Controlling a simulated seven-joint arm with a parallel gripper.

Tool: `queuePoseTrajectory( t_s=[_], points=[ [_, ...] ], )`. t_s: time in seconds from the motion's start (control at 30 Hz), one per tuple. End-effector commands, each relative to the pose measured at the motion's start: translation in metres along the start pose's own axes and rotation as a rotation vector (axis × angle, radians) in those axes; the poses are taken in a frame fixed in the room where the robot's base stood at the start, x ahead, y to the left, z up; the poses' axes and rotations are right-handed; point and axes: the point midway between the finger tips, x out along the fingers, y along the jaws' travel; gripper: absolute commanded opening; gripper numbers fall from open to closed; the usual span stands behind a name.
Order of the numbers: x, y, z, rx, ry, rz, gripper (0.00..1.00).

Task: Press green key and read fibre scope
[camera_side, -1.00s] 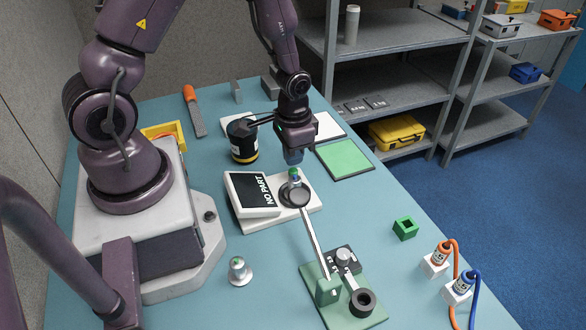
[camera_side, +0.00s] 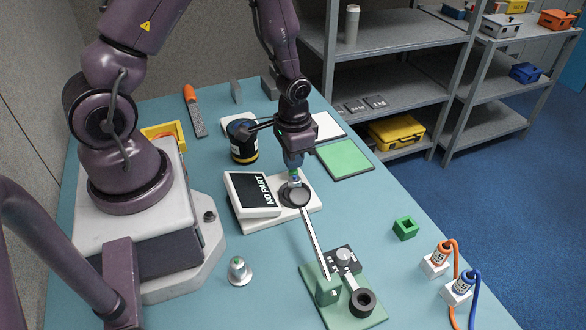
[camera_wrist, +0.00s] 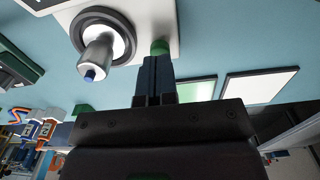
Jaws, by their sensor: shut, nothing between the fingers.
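The fibre scope (camera_side: 254,193) is a white unit with a tilted black screen that reads "NO PART" in the side view. Its green key (camera_side: 294,174) is small and sits at the back of the white base, beside a dark round port (camera_side: 295,195). My gripper (camera_side: 293,166) is shut and empty, with its fingertips right at the top of the key. In the wrist view the fingertips (camera_wrist: 155,60) overlap the green key (camera_wrist: 159,46). I cannot tell whether the key is pushed down. A metal cylinder with a blue tip (camera_wrist: 96,58) stands in the port's dark ring.
A small silver green-topped part (camera_side: 239,271) stands at front left. A black can (camera_side: 242,142), a green mat (camera_side: 345,159) and a green block (camera_side: 405,228) lie around. Right of the fixture are cabled connectors (camera_side: 458,288).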

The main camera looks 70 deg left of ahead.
Motion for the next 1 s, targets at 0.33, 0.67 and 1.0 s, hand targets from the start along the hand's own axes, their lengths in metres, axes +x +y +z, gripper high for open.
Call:
queuePoseTrajectory(
  t_s=[0.33, 0.67, 1.0],
  points=[
    [0.011, 0.000, 0.000, 0.000, -0.001, 0.000, 0.00],
    [0.016, 0.000, 0.000, 0.000, 0.000, 0.000, 0.00],
    [-0.010, 0.000, 0.000, 0.000, 0.002, -0.001, 0.00]
  ],
)
